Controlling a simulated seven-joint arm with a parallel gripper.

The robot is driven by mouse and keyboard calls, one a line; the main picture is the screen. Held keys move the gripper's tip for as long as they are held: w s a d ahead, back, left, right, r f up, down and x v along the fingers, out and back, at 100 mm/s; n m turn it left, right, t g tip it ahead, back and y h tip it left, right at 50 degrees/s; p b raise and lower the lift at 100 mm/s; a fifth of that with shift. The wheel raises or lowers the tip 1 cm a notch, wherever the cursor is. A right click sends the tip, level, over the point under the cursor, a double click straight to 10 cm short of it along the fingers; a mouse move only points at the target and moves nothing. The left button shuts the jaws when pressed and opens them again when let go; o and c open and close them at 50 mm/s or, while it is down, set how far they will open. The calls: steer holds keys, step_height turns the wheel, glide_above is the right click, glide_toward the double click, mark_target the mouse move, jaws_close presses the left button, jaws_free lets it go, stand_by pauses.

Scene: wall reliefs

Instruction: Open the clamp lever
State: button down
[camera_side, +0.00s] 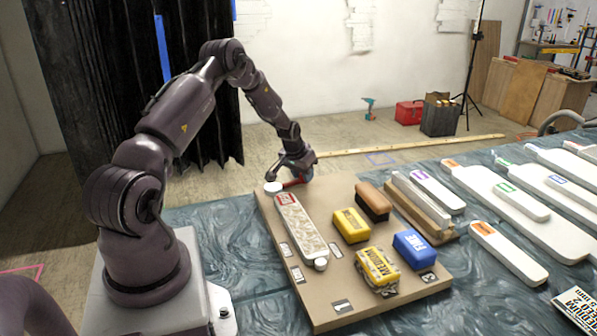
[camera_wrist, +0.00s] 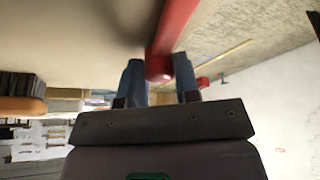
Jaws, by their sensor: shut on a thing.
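The red clamp lever (camera_side: 293,183) shows at the far left corner of the brown board, next to a round white knob (camera_side: 272,187). My gripper (camera_side: 299,177) is over the lever, with its fingers pointing down at it. In the wrist view the red lever (camera_wrist: 175,28) runs down from the top edge to a rounded end. That end sits between the two blue fingers of my gripper (camera_wrist: 159,68), which are shut on it. The fingers partly hide the lever in the side view, so its exact angle is hard to tell.
The brown board (camera_side: 330,300) carries a pale textured strip (camera_side: 302,232), yellow blocks (camera_side: 350,225), a blue block (camera_side: 414,249) and a brown-topped brush (camera_side: 373,198). Long white sanding boards (camera_side: 508,253) lie to the right. The space above the board is clear.

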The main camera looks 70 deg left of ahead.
steer(key=shift+w+d+m+h, duration=0.1)
steer(key=shift+d+m+h, duration=0.2)
steer(key=shift+d+m, duration=0.4)
steer(key=c, duration=0.9)
jaws_free()
steer(key=shift+o, duration=0.2)
steer(key=shift+a, duration=0.1)
steer(key=v, duration=1.3)
steer(key=shift+f, duration=0.1)
